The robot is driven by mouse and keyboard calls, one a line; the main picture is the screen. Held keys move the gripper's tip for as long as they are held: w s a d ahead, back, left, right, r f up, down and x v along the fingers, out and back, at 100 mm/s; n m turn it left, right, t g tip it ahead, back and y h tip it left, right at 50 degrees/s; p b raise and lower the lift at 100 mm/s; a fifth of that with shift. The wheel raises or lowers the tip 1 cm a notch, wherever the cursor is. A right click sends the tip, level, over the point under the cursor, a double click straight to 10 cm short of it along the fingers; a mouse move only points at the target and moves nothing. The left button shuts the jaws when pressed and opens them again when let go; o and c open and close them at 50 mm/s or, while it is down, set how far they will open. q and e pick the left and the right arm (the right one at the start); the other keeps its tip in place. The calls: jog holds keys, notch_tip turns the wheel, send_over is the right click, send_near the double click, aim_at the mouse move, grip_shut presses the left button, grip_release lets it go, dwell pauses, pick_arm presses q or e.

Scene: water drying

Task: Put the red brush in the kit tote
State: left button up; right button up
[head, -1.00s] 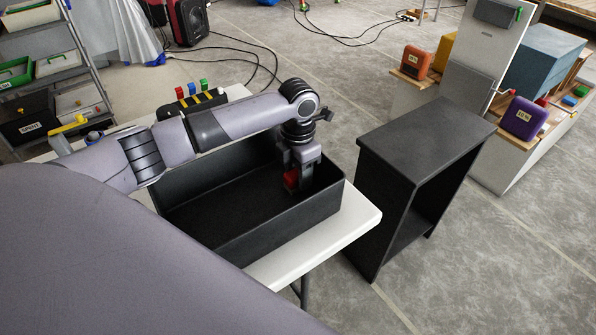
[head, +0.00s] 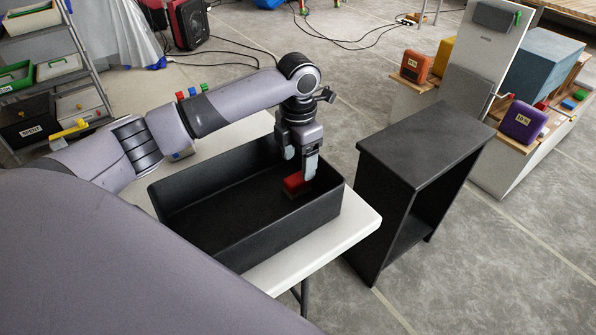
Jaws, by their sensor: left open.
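The black kit tote (head: 290,226) is an open rectangular box on the white table. The red brush (head: 295,185) is inside it at the right end, low near the floor; its lower edge is hard to make out. My left gripper (head: 300,165) points down into that end of the tote. Its fingers are apart, just above and beside the brush, and one finger partly covers it. I cannot tell whether a finger touches the brush. My right gripper is not in view.
A black open-fronted stand (head: 425,145) stands right of the white table (head: 362,218). A row of small coloured blocks (head: 191,92) is partly hidden behind my left arm. The rest of the tote's floor is clear. A shelf rack (head: 75,60) stands at far left.

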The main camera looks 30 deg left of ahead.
aim_at(298, 178)
pick_arm(q)
notch_tip(298, 178, up, 6)
jog(key=shift+r, duration=0.15)
jog(key=shift+s, duration=0.1)
dwell(0.5)
